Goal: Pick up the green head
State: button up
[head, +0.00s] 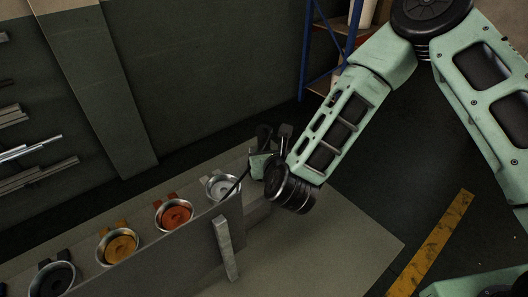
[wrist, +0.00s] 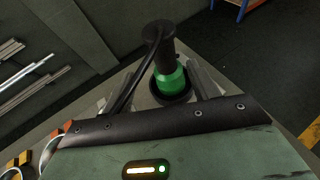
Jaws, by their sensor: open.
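The green head (wrist: 171,80) shows in the wrist view as a bright green band below a black cylindrical top, with a dark round rim around its lower end. A black cable loops down on its left. My gripper (wrist: 160,72) is open, with one grey finger on each side of the head. I cannot tell whether either finger touches it. In the head view my gripper (head: 268,160) is at the far right end of the row of cups, and the green head cannot be made out clearly there.
Metal cups with white (head: 222,187), orange (head: 174,215), yellow (head: 121,246) and black (head: 52,279) contents line a grey bench. A grey upright bar (head: 225,248) stands in front. Metal bars hang on the left wall. A blue-framed shelf (head: 306,50) stands behind my arm.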

aim_at(265, 143)
jog(key=x, duration=0.3)
jog(key=shift+w+p, duration=0.1)
jog(key=shift+p, duration=0.2)
jog(key=x, duration=0.1)
jog(key=p+x, duration=0.1)
jog(key=x, duration=0.1)
jog(key=p+x, duration=0.1)
jog(key=shift+w+d, duration=0.25)
jog(key=shift+w, duration=0.15)
jog(key=shift+w+f, duration=0.3)
jog(key=shift+c, duration=0.3)
grip_shut()
jog(key=shift+r, duration=0.15)
